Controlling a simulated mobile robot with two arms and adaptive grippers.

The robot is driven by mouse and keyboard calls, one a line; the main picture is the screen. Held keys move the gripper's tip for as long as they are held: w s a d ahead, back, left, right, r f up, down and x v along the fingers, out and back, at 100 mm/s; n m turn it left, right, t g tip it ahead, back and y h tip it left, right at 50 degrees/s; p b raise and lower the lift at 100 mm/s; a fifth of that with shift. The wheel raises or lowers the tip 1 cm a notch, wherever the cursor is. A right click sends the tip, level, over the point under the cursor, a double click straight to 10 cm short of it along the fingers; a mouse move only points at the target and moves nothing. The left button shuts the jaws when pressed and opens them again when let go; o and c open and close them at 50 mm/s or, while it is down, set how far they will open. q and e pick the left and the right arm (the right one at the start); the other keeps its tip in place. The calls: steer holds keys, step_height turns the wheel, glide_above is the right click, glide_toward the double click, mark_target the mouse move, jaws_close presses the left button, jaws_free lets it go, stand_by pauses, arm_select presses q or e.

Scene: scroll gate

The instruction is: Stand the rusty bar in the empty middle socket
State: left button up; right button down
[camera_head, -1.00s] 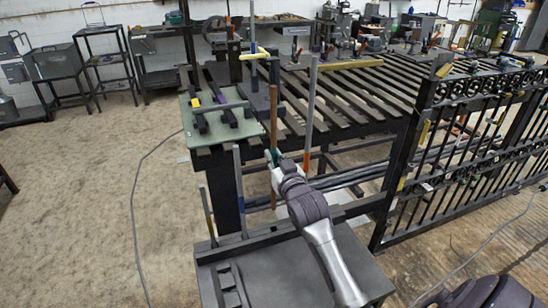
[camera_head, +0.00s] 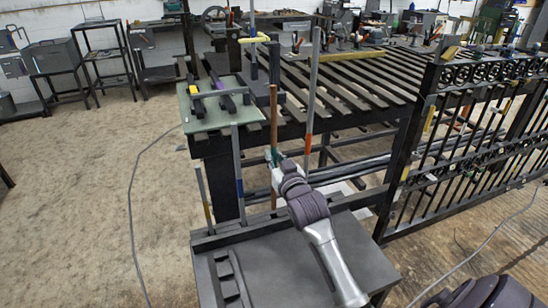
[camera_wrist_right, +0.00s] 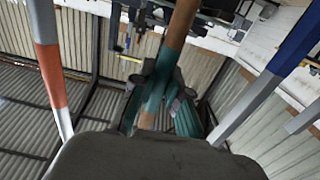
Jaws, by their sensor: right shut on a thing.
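The rusty bar (camera_head: 273,105) stands about upright, brown with a teal band. My right gripper (camera_head: 275,165) is shut on it at the teal band. In the right wrist view the fingers (camera_wrist_right: 156,92) close around the rusty bar (camera_wrist_right: 181,22). The dark rack (camera_head: 222,238) is below it. A grey bar with a blue band (camera_head: 237,160) stands to the left of the rusty bar, and a grey bar with an orange band (camera_head: 311,95) to the right. The bar's lower end is near the rack's back rail; the middle socket is hidden, so I cannot tell whether it is inside.
A thin grey bar with a yellow band (camera_head: 204,200) stands at the rack's left end. Behind is a slatted table (camera_head: 345,95) with a green board (camera_head: 215,120). A black scroll gate (camera_head: 450,170) stands on the right. The floor at left is open.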

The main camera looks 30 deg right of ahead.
steer(key=shift+s+p, duration=0.1)
steer(key=shift+p, duration=0.2)
stand_by(0.7)
steer(key=shift+f+b, duration=1.3)
steer(key=shift+f, duration=1)
stand_by(1.2)
steer(key=shift+f+b, duration=0.5)
steer(key=shift+f, duration=0.4)
stand_by(0.3)
steer(key=shift+f+b, duration=0.35)
steer(key=shift+f, duration=0.3)
stand_by(0.4)
steer(key=c, duration=1.1)
jaws_free()
steer(key=shift+v, duration=4.05)
